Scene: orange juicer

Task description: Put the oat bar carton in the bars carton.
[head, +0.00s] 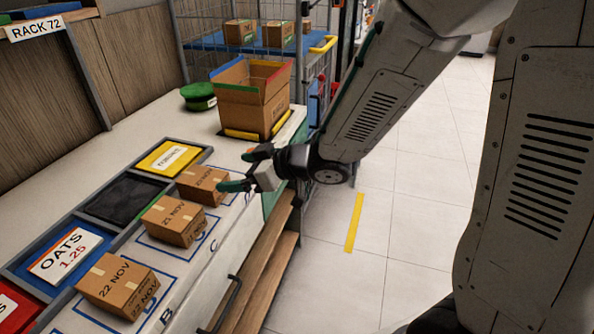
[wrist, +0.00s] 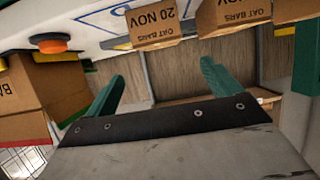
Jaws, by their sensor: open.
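Three small brown oat bar cartons stand in a row on the white counter in the head view. The nearest reads 22 NOV (head: 118,285), the middle one 21 NOV (head: 173,220), and the farthest (head: 202,185) is beside my gripper. My gripper (head: 236,172) is open, its green fingers pointing towards the farthest carton.
A green round object (head: 198,95) sits near the bars carton. A wire cage (head: 265,42) with boxes stands behind. Open floor lies right.

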